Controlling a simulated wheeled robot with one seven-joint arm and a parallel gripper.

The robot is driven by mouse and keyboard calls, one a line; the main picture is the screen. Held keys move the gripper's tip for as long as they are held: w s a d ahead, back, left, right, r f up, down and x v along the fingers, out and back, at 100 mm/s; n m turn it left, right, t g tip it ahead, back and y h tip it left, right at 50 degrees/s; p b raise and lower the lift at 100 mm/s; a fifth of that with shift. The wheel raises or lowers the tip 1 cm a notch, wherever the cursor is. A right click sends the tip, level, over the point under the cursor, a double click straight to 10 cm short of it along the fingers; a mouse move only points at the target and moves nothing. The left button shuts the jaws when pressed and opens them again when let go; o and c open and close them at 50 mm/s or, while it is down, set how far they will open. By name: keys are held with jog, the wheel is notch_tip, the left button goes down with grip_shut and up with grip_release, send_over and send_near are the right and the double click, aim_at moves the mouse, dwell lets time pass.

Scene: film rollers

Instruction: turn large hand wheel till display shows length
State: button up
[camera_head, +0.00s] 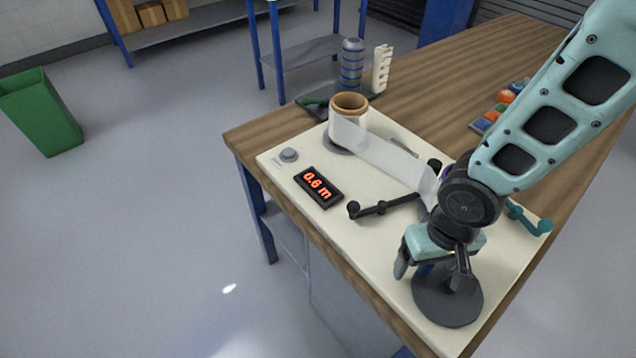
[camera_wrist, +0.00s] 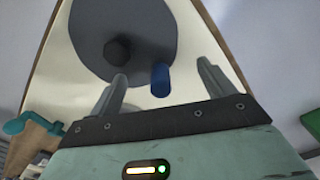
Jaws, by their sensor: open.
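The large hand wheel (camera_head: 447,305) is a dark grey disc at the near end of the cream board. In the wrist view the disc (camera_wrist: 125,30) has a dark hub and an upright blue handle (camera_wrist: 161,80). My gripper (camera_head: 432,272) is over the wheel, pointing down. Its fingers (camera_wrist: 163,82) are open, one on each side of the blue handle, with gaps showing. The display (camera_head: 318,187) reads 0.6 m in red. A pale film strip (camera_head: 385,155) runs from the roll (camera_head: 349,105) toward my arm, which hides its other end.
A black crank (camera_head: 382,208) lies between display and wheel. A teal crank (camera_head: 528,218) is right of my wrist. A grey button (camera_head: 289,155) sits left of the display. Small coloured items (camera_head: 497,112) lie on the wooden table (camera_head: 440,80), whose far part has free room.

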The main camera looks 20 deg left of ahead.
jog(key=shift+r, duration=0.15)
jog(key=shift+r+p, duration=2.9)
jog(key=shift+r, duration=0.45)
jog(key=shift+r, duration=0.15)
jog(key=s+d+r+n, duration=0.1)
jog(key=s+r, duration=0.3)
jog(key=r, duration=0.4)
jog(key=s+d+r+n, duration=0.1)
jog(key=s+d+r, duration=0.3)
jog(key=r, duration=0.5)
jog(key=shift+s+n+y, duration=0.3)
jog(key=shift+s, duration=0.35)
